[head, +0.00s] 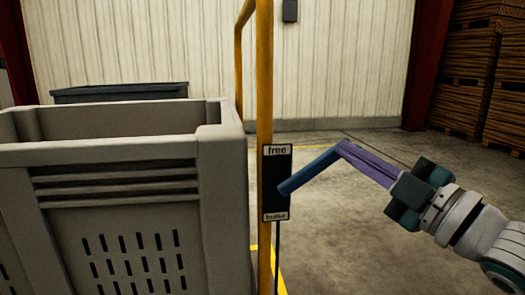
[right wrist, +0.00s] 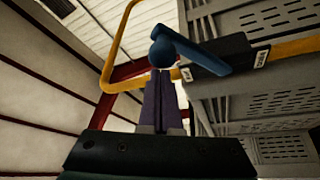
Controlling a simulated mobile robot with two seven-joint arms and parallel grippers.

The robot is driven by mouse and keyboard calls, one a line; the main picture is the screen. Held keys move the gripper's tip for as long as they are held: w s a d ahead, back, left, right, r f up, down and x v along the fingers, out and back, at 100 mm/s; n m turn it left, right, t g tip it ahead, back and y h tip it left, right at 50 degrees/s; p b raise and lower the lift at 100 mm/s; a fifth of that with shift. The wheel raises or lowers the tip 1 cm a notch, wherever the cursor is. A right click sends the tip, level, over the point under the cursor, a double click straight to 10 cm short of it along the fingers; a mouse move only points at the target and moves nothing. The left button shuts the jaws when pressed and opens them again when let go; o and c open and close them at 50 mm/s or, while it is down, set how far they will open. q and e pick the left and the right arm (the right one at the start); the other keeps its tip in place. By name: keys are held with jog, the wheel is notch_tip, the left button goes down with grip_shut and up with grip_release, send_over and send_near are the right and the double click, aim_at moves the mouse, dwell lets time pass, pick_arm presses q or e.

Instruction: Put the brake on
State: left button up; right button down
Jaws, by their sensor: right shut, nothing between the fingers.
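A blue brake lever (head: 310,170) sticks out from a dark plate (head: 276,163) on a yellow post. The plate reads "free" at its top and "brake" at its bottom. In the head view the lever slants up and right from the plate's middle. In the right wrist view the lever (right wrist: 195,52) has a round knob (right wrist: 162,54). My right gripper (head: 343,147) has its purple fingers shut and empty, with the tips at the lever's outer end. In the right wrist view the fingertips (right wrist: 161,74) overlap the knob's lower edge; I cannot tell whether they touch. My left gripper is out of view.
A big grey slatted bin (head: 140,190) stands left of the yellow post (head: 264,90). A dark container (head: 120,92) lies behind it. Stacked wooden pallets (head: 480,75) stand at the back right. The concrete floor (head: 350,240) right of the post is clear.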

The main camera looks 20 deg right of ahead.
jog(key=shift+d+f+m, duration=0.15)
jog(key=shift+f+m, duration=0.1)
jog(key=shift+m, duration=0.05)
jog(key=shift+d+f+m+t+h+b, duration=0.2)
jog(key=shift+m+t+h+b, duration=0.1)
jog(key=shift+h+b, duration=0.15)
notch_tip(320, 180, down, 12)
jog(key=m+t+h+b, duration=0.1)
jog(key=m+h+b, duration=0.9)
jog(key=m, duration=0.9)
jog(key=shift+s+d+m+h, duration=0.15)
jog(key=shift+d+m+h, duration=0.2)
jog(key=shift+m, duration=0.05)
jog(key=shift+f, duration=0.15)
